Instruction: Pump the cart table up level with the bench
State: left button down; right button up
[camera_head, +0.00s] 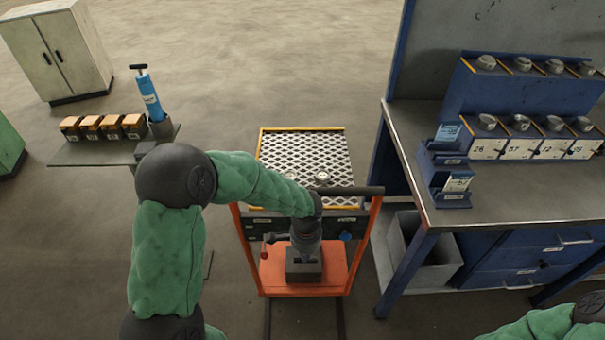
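The cart (260,281) has an orange frame and a dark push handle (358,191). Its table (290,150) has a silver diamond-mesh top with yellow edges, and a small round metal piece (322,177) sits on it. The table appears lower than the steel top of the bench (490,205) to its right; the exact height gap is unclear. My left arm reaches over the handle, and my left gripper (303,260) points down at a grey block (304,277) on the cart's base. Its fingers are too hidden to tell their opening or contact. My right gripper is out of view.
A grey bin (425,257) stands under the bench. A side shelf (95,153) holds orange-topped blocks and a blue hand pump (149,95). Floor behind the cart is clear.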

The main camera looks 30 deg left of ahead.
pick_arm(q)
jog(key=shift+s+d+f+b, duration=0.1)
jog(key=shift+s+f+b, duration=0.05)
jog(key=shift+f+b, duration=0.85)
jog(key=shift+s+d+f+b, duration=0.15)
jog(key=shift+f+b, duration=0.45)
jog(key=shift+f, duration=0.65)
jog(key=shift+a, duration=0.1)
jog(key=shift+r, duration=0.1)
jog(key=r+p, duration=0.2)
jog(key=r, duration=0.1)
jog(key=r+p, duration=0.2)
jog(key=p, duration=0.1)
jog(key=w+r+p, duration=0.1)
jog(key=r+p, duration=0.1)
jog(key=r, duration=0.1)
jog(key=shift+a+r, duration=0.25)
jog(key=shift+r, duration=0.1)
jog(key=shift+f, duration=0.15)
